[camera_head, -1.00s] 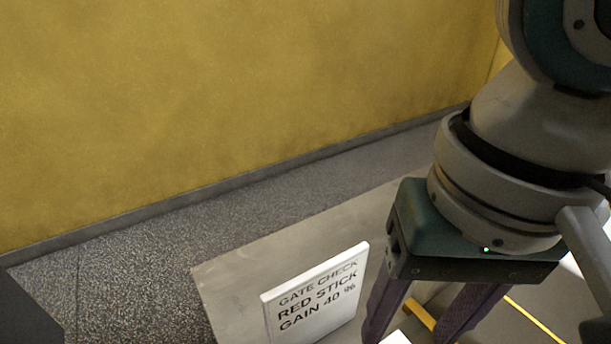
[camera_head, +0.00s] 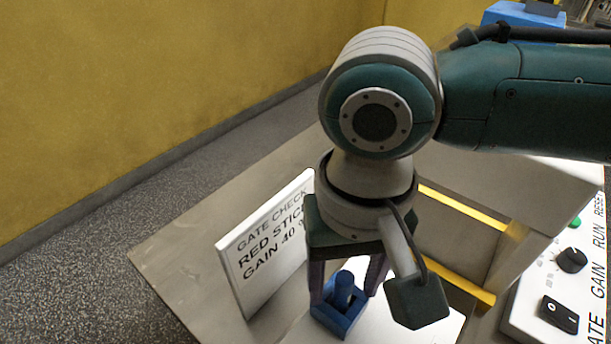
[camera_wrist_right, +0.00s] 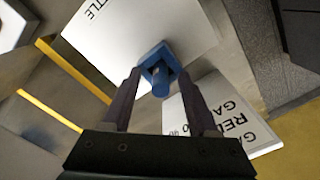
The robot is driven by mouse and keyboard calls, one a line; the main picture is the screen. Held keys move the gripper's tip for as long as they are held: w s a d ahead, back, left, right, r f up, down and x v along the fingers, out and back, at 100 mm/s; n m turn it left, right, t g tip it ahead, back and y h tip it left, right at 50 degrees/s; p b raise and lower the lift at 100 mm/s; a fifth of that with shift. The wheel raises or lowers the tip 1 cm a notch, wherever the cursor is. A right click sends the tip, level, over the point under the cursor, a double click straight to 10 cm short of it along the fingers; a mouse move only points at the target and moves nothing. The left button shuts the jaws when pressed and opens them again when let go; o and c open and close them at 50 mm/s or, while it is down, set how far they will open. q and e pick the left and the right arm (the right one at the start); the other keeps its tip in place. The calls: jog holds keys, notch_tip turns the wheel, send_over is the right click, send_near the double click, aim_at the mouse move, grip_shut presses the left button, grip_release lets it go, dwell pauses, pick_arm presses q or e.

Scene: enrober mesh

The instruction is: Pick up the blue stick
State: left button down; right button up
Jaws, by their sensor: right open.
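The blue stick (camera_head: 343,287) stands upright in a square blue holder (camera_head: 338,318) on a white surface in the head view. In the right wrist view the stick (camera_wrist_right: 161,86) points toward the camera, with the holder (camera_wrist_right: 156,58) behind it. My right gripper (camera_head: 345,292) is open, with a purple finger on each side of the stick. In the right wrist view the stick's end also shows between my right fingers (camera_wrist_right: 159,76); I cannot tell whether they touch it. My left gripper is not in view.
A white sign (camera_head: 265,245) reading "GATE CHECK RED STICK GAIN 40 %" stands close left of my right gripper. A white control panel (camera_head: 545,285) with a knob (camera_head: 571,260) and black rocker switch (camera_head: 558,314) is at right. Yellow strips (camera_head: 462,208) lie behind the gripper.

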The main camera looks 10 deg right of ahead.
jog(key=shift+f, duration=0.1)
jog(key=shift+c, duration=0.2)
grip_shut()
dwell(0.4)
